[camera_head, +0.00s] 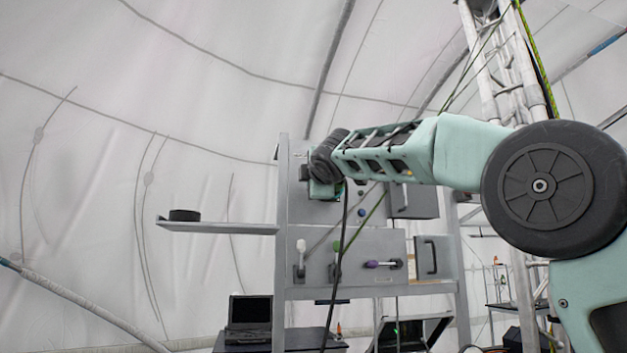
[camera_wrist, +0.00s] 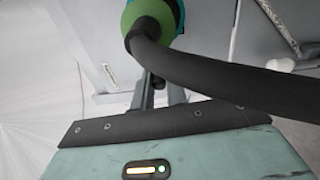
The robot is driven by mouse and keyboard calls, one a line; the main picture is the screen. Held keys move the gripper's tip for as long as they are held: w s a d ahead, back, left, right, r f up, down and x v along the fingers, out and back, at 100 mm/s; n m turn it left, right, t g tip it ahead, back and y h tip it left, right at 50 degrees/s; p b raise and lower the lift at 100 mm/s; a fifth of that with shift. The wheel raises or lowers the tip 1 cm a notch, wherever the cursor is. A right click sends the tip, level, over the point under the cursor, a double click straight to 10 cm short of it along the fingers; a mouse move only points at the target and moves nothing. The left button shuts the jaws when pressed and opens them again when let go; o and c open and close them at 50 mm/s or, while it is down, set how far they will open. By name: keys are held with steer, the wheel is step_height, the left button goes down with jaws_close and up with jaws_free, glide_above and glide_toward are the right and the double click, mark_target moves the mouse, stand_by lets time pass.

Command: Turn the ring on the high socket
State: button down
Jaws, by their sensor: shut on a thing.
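In the wrist view a green ring (camera_wrist: 146,12) sits at the top, with a teal part (camera_wrist: 178,12) beside it. A thick black hose (camera_wrist: 220,80) comes off it and curves to the right across the view. My gripper (camera_wrist: 160,84) reaches up to the ring from below and is shut on it; the hose partly hides the fingers and the contact. In the head view my gripper (camera_head: 322,188) is at the upper part of the grey rack panel (camera_head: 310,212). My arm hides most of the high socket there, and the black hose (camera_head: 340,250) hangs down.
A laptop (camera_head: 249,315) stands below. A truss (camera_head: 500,60) rises at right.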

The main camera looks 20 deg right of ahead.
steer(key=shift+f+n, duration=0.3)
steer(key=shift+n, duration=0.5)
steer(key=shift+f, duration=0.1)
steer(key=c, duration=1.4)
jaws_free()
steer(key=shift+c, duration=0.2)
steer(key=shift+s, duration=0.1)
steer(key=b+v, duration=0.8)
steer(key=v, duration=0.9)
steer(key=shift+s+f, duration=0.1)
steer(key=shift+s, duration=0.05)
